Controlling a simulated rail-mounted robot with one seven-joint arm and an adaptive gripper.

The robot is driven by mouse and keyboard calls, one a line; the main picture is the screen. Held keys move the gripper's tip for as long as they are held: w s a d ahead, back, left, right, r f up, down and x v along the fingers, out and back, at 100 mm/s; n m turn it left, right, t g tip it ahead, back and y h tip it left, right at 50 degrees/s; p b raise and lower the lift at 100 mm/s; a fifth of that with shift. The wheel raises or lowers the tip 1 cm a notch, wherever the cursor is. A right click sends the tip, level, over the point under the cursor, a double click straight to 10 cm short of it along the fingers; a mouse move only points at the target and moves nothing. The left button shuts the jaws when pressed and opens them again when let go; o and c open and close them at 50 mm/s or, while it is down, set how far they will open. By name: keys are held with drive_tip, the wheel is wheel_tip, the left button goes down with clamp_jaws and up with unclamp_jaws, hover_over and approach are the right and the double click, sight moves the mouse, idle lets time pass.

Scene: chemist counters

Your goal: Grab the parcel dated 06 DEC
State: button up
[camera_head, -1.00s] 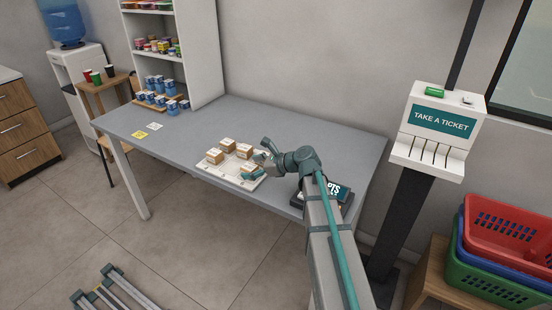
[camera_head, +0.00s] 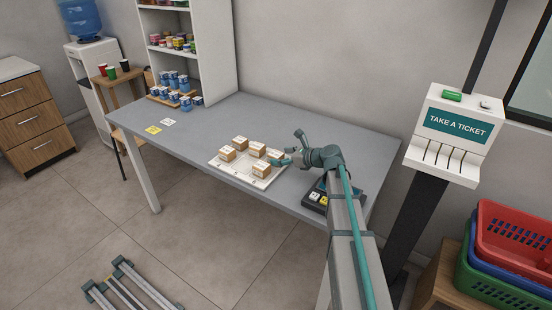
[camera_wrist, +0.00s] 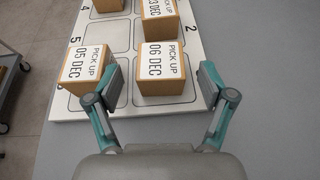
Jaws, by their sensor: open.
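The parcel dated 06 DEC (camera_wrist: 163,70) is a brown box with a white label, on a white numbered board (camera_wrist: 114,34). In the wrist view my open gripper (camera_wrist: 162,84) has one finger on each side of its near part, with gaps. In the head view my gripper (camera_head: 287,149) is at the board's right end, by the box there (camera_head: 276,155); labels are too small to read there. A parcel marked 05 DEC (camera_wrist: 90,69) stands left of it, near my left finger. One marked 03 DEC (camera_wrist: 160,28) stands beyond it.
The board lies on a grey table (camera_head: 330,125). A dark box with light tiles (camera_head: 316,197) sits under my arm. Blue and white containers (camera_head: 176,84) stand at the back left. A ticket machine (camera_head: 452,130) stands at the right. The table left of the board is mostly clear.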

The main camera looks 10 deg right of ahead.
sight(274, 156)
drive_tip(key=x, duration=0.4)
drive_tip(key=shift+w+f+p, duration=0.1)
drive_tip(key=shift+f+p, duration=0.05)
drive_tip(key=shift+p, duration=0.15)
drive_tip(key=c, duration=1.3)
